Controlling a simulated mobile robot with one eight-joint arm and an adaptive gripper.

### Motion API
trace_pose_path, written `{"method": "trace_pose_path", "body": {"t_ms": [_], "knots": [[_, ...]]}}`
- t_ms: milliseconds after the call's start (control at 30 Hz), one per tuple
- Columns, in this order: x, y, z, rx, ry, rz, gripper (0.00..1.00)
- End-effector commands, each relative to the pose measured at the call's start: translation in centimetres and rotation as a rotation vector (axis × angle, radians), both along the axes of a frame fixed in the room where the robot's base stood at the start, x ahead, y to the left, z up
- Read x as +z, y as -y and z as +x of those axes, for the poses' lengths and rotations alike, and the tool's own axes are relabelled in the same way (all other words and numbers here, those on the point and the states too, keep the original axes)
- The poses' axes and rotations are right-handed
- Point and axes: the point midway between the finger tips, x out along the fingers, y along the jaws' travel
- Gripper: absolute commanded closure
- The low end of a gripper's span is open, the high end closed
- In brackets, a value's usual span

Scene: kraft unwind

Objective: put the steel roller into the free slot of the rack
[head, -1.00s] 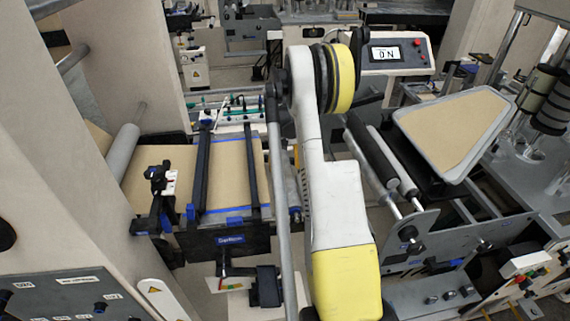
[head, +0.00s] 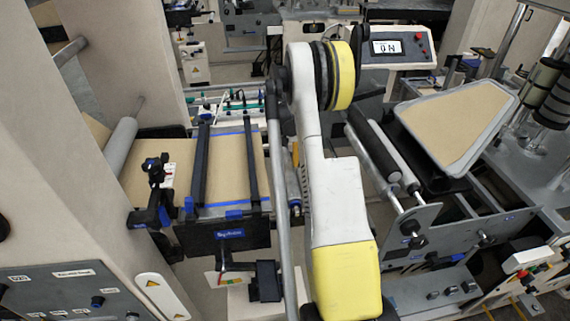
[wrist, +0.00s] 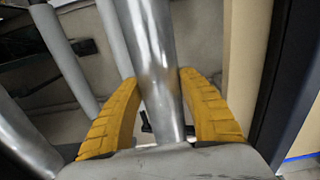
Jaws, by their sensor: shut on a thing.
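In the wrist view, my gripper (wrist: 163,112) has its two yellow fingers closed around a shiny steel roller (wrist: 151,50). The roller runs lengthwise up the picture between the fingers, and its near end is hidden by the gripper body. In the head view, my white and yellow arm hides most of the gripper. A long grey bar (head: 277,200) runs just left of the arm; I cannot tell whether it is the held roller. Dark and light rollers (head: 375,148) sit between side plates right of the arm; I cannot tell whether this is the rack, and no free slot shows clearly.
A machine bed with a brown kraft web (head: 226,165) and dark crossbars lies left of the arm. A grey-rimmed tray (head: 403,118) stands at the right. A display box (head: 425,48) is behind. In the wrist view, grey bars (wrist: 64,60) stand close left of the roller.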

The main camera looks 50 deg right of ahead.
Motion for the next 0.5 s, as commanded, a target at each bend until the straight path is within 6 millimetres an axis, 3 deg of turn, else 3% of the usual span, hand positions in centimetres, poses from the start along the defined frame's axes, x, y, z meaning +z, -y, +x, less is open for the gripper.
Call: {"method": "trace_pose_path", "body": {"t_ms": [500], "knots": [[2.7,0.0,0.0,0.000,0.000,0.000,0.94]]}}
